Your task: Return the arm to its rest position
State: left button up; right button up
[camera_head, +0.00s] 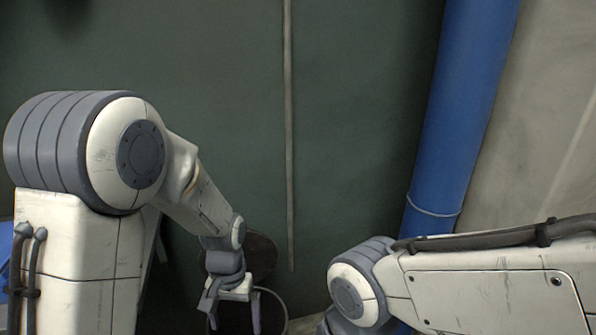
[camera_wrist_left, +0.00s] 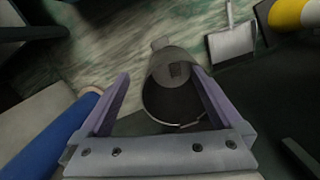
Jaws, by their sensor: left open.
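My left gripper (camera_head: 234,318) hangs low in the head view, pointing down at the end of my bent left arm. Its two fingers are spread, with nothing between them that touches both. In the left wrist view the fingers (camera_wrist_left: 160,75) stand apart, and a dark open bin shows beyond them. My right arm comes in from the right edge of the head view; its gripper is outside the frame.
The open round bin (camera_wrist_left: 172,100) shows behind my left gripper; its distance is unclear. A blue column (camera_head: 458,110) leans at the right. A green wall (camera_head: 220,60) with a thin vertical pipe (camera_head: 289,130) fills the back. A dustpan (camera_wrist_left: 232,42) lies on the floor.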

pick_arm(q)
jog(key=s+d+r+m+p, duration=0.2)
jog(key=s+r+p, duration=0.3)
jog(key=r+p, duration=0.5)
jog(key=s+d+r+m+t+p, duration=0.1)
jog(key=s+d+r+m+p, duration=0.1)
jog(key=s+r+p, duration=0.4)
jog(key=s+d+r+m+h+p, duration=0.1)
jog(key=s+d+r+p, duration=0.3)
jog(key=r+p, duration=1.1)
notch_tip(320, 180, up, 13)
jog(key=shift+s+d+m, duration=0.2)
jog(key=shift+s+m, duration=0.4)
jog(key=shift+s, duration=0.65)
